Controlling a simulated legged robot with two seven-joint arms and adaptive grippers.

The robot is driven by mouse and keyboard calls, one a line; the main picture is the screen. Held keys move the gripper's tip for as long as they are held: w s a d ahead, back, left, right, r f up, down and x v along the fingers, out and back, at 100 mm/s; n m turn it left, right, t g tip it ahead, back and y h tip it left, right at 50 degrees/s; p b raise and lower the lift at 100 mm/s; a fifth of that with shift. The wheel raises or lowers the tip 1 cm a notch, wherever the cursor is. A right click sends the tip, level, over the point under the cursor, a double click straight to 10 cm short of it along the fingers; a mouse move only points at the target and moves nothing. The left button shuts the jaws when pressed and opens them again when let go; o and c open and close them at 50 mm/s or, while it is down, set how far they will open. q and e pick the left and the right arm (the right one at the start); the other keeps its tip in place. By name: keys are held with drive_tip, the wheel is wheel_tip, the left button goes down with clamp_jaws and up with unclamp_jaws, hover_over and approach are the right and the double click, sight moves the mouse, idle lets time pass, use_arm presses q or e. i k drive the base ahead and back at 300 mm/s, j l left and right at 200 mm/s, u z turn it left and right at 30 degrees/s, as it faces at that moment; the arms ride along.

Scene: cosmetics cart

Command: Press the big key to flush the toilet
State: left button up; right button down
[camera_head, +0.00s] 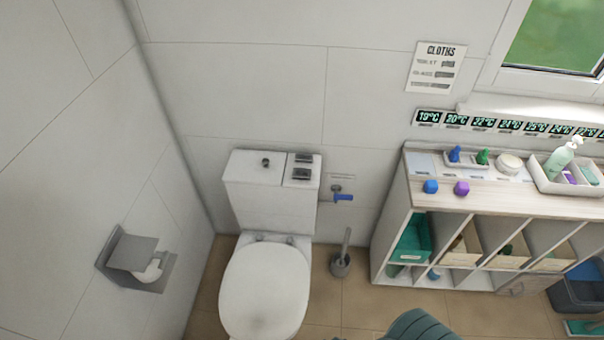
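The white toilet (265,290) stands against the back wall, left of the middle, with its lid down. Its cistern (268,205) is behind the lid. On the right part of the cistern top are two dark flush keys, a rear one (304,158) and a front one (300,174). The front key looks slightly larger, but they are too small to be sure. A small dark round knob (266,162) sits on the left part of the top. Neither of my grippers is in view, and nothing touches the keys.
A paper holder (138,260) is on the left wall. A blue-handled valve (343,197) and a toilet brush (341,262) are right of the toilet. A shelf unit (392,225) with bottles and blocks stands at the right. A teal rounded thing (420,326) shows at the bottom edge.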

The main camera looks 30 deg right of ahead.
sight(299, 174)
drive_tip(key=k+l, duration=0.1)
drive_tip(key=l, duration=0.3)
drive_tip(key=i+l+u, duration=0.15)
drive_tip(key=l, duration=0.45)
drive_tip(key=i+l+u, duration=0.15)
drive_tip(key=l, duration=0.45)
drive_tip(key=l+u, duration=0.15)
drive_tip(key=l, duration=0.45)
